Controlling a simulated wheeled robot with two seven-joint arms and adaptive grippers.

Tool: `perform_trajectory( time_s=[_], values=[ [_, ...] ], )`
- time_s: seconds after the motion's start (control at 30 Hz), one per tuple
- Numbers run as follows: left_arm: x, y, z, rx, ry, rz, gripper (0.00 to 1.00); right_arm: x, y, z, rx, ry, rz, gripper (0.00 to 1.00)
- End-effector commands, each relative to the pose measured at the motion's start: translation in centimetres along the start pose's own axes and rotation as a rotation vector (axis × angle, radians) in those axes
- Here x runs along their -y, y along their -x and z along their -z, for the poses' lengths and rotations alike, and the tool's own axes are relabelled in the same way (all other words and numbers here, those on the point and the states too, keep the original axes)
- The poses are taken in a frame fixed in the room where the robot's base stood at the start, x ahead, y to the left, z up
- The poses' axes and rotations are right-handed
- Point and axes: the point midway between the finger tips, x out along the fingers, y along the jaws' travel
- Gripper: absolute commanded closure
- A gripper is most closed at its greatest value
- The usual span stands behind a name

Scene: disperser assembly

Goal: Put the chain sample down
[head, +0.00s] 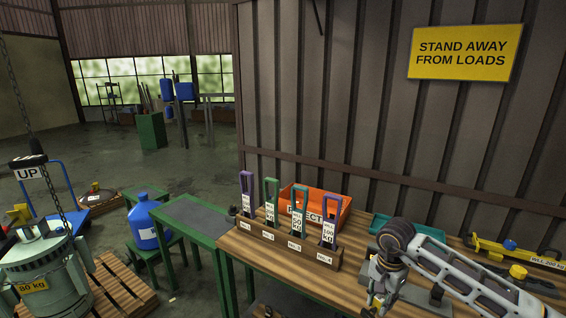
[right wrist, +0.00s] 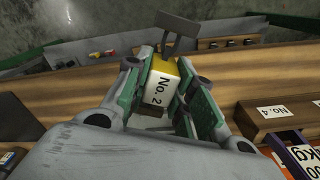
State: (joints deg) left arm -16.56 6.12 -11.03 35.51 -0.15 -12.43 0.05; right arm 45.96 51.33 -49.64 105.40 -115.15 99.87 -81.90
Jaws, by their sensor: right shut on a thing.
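My right gripper (head: 374,300) is low over the front of the wooden bench, at the right of the head view. It is shut on the chain sample, which shows in the right wrist view as a block marked "No. 2" (right wrist: 158,90), white with a yellow end. A dark grey bracket-like piece (right wrist: 181,36) shows just beyond that end. In the head view only a little yellow shows at the fingers. I cannot tell whether the sample touches the bench. My left gripper is not in view.
A wooden rack (head: 283,249) with several coloured, tagged loops stands on the bench (head: 262,274), left of my right gripper. An orange bin (head: 327,201) and a teal tray (head: 410,227) are behind. Yellow gear (head: 515,252) lies at right.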

Motion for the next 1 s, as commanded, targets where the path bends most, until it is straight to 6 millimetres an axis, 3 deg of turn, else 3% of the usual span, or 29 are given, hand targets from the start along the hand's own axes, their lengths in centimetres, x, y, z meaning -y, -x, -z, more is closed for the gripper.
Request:
perform_trajectory(
  time_s=[1.0],
  values=[
    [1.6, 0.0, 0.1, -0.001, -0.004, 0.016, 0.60, 0.2, -6.8, -6.5, 0.013, 0.930, 0.012, 1.00]
  ],
)
